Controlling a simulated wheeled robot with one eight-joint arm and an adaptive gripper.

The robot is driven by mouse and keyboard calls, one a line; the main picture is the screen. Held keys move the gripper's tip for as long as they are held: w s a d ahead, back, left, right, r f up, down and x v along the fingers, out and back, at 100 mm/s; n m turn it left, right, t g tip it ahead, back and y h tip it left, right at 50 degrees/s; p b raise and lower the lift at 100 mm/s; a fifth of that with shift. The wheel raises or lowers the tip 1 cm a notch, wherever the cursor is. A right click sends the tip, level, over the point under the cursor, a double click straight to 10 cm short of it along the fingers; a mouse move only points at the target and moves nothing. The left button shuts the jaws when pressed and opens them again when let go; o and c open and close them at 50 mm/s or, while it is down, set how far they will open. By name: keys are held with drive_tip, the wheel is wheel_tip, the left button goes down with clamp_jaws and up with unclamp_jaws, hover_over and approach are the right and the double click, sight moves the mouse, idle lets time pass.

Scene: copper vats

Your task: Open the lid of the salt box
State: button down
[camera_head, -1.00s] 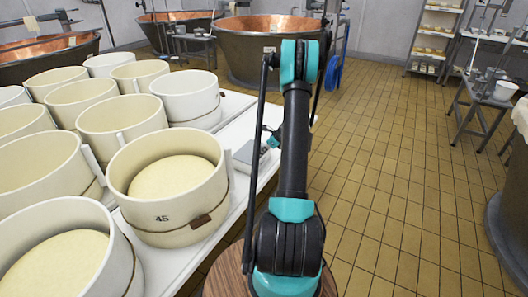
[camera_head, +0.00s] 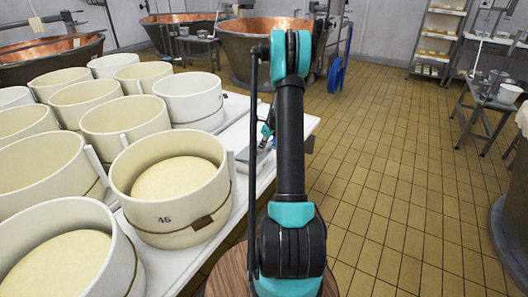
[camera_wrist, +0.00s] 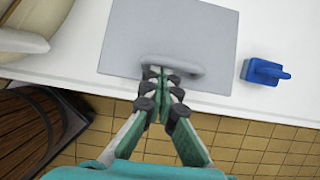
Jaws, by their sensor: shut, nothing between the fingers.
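The salt box shows in the wrist view as a flat light-grey lid (camera_wrist: 185,28) on the white table, with a rounded grey bar handle (camera_wrist: 190,67) along its near edge. My gripper (camera_wrist: 163,74) is shut and empty, its fingertips at the handle. I cannot tell whether they touch it. The lid appears to lie flat. In the head view a grey part of the box (camera_head: 262,152) shows beside the cheese moulds, largely hidden behind my arm.
Round white moulds (camera_head: 168,190) crowd the table to the left. Copper vats (camera_head: 265,45) stand behind. The tiled floor to the right is mostly clear.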

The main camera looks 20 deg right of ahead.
drive_tip(key=w+a+r+g+h, duration=0.1)
drive_tip(key=w+a+r, duration=0.1)
drive_tip(key=w+a, duration=0.4)
drive_tip(key=w+a+r+g+h, duration=0.1)
drive_tip(key=w+a+r+g, duration=0.1)
drive_tip(key=w+a, duration=0.4)
drive_tip(key=shift+w+r+g+h, duration=0.35)
drive_tip(key=shift+w+r, duration=0.45)
drive_tip(key=shift+w, duration=0.9)
drive_tip(key=shift+w+a, duration=0.1)
